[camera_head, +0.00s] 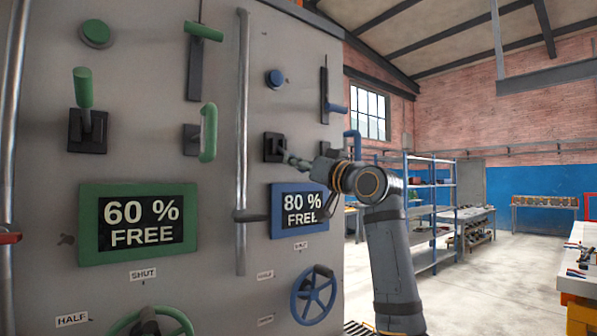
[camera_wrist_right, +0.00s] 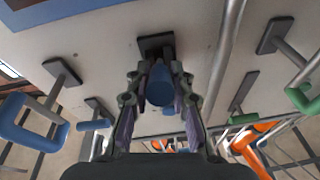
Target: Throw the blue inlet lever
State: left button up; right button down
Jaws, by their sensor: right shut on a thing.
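The blue lever (camera_wrist_right: 160,86) shows in the right wrist view, its blue grip between the two fingers of my right gripper (camera_wrist_right: 157,76) and its stem running to a black plate (camera_wrist_right: 155,44) on the grey panel. In the head view my right gripper (camera_head: 297,161) reaches the panel from the right at the black plate (camera_head: 272,146), above the blue-framed display. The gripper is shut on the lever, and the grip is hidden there. My left gripper is out of view.
A blue-framed display (camera_head: 299,210) reads 80 % FREE, with a blue handwheel (camera_head: 314,296) below. A vertical grey pipe (camera_head: 242,190) runs left of the gripper. A blue bent handle (camera_head: 353,137) sticks out at right. Green controls, including a lever (camera_head: 84,90), are farther left.

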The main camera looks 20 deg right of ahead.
jog(key=shift+w+f, duration=0.2)
jog(key=shift+f, duration=0.3)
jog(key=shift+b, duration=0.3)
jog(key=c, duration=1.4)
grip_release()
jog(key=shift+o, duration=1.2)
jog(key=shift+s, duration=0.1)
jog(key=shift+r, duration=0.15)
jog(key=shift+s, duration=0.15)
jog(key=v, duration=1.1)
jog(key=shift+s+d+f, duration=0.15)
jog(key=shift+s+f, duration=0.15)
jog(key=shift+f, duration=0.1)
